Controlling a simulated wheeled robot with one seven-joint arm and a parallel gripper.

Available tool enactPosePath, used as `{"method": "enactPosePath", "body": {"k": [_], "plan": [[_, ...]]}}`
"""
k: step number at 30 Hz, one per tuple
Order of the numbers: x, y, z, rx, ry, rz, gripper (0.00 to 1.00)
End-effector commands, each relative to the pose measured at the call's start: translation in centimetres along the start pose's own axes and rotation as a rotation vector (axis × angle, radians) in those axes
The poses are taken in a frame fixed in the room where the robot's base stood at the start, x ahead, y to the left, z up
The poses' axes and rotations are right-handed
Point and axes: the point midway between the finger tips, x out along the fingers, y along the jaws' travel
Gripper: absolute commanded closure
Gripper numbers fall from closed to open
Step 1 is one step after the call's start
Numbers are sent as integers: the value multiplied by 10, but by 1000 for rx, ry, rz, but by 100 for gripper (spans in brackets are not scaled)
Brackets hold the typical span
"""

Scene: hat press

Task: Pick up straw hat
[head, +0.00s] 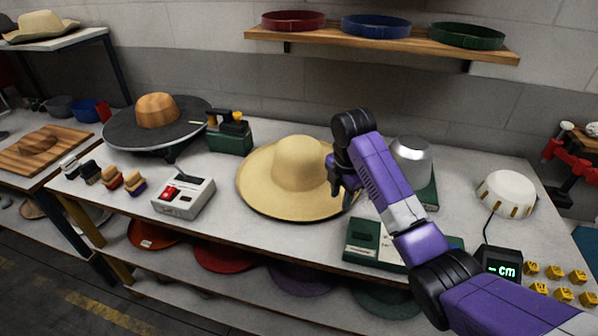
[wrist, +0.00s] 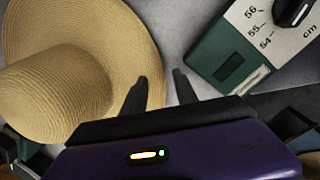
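The straw hat (head: 299,165) is tan with a round crown and a wide brim. It lies crown up on the workbench (head: 230,240), left of my gripper. In the wrist view the hat (wrist: 110,50) fills the left side. My gripper (head: 342,193) hangs at the right edge of the brim. In the wrist view my gripper (wrist: 162,88) has its two dark fingertips apart with nothing between them. The left fingertip overlaps the brim edge in the picture; I cannot tell whether it touches. The right fingertip shows against the bare bench.
A green device with a size scale (wrist: 238,52) lies right of the gripper. A silver dome (head: 411,158) stands behind my arm. A white controller box (head: 184,196) and a dark disc with a wooden block (head: 157,111) stand to the left. A shelf (head: 380,40) holds several coloured rings.

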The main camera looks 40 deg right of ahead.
Motion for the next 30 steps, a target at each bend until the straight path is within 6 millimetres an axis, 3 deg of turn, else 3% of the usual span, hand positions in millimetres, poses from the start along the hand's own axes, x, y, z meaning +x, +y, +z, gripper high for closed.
{"method": "enactPosePath", "body": {"k": [10,20,25,30], "plan": [[44,-3,-2,1,1,0,65],[51,-3,-2,1,0,3,65],[51,-3,-2,2,0,3,98],[51,-3,-2,2,0,3,100]]}}
